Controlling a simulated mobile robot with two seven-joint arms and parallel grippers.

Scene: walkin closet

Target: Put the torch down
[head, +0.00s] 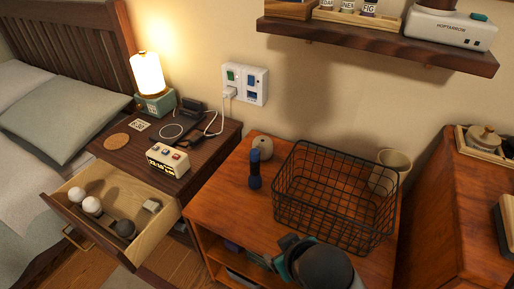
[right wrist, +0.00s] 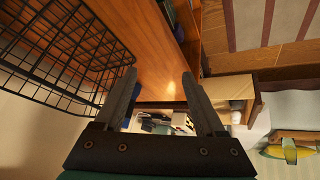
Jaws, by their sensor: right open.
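The torch (head: 255,170) is a dark blue, slim object standing upright on the wooden cabinet top (head: 222,200), left of the wire basket. My right gripper (head: 283,250) is at the bottom of the head view, in front of the basket and apart from the torch. In the right wrist view its two fingers (right wrist: 158,75) are spread with nothing held between them. A small blue patch beside the left finger there may be the torch, but I cannot tell. My left gripper is in neither view.
The black wire basket (head: 335,195) takes up the cabinet's right part, with a cream cup (head: 391,170) behind it and a round beige object (head: 263,146) behind the torch. An open drawer (head: 150,222) holds balls. A nightstand carries a lit lamp (head: 148,75) and clock (head: 168,160).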

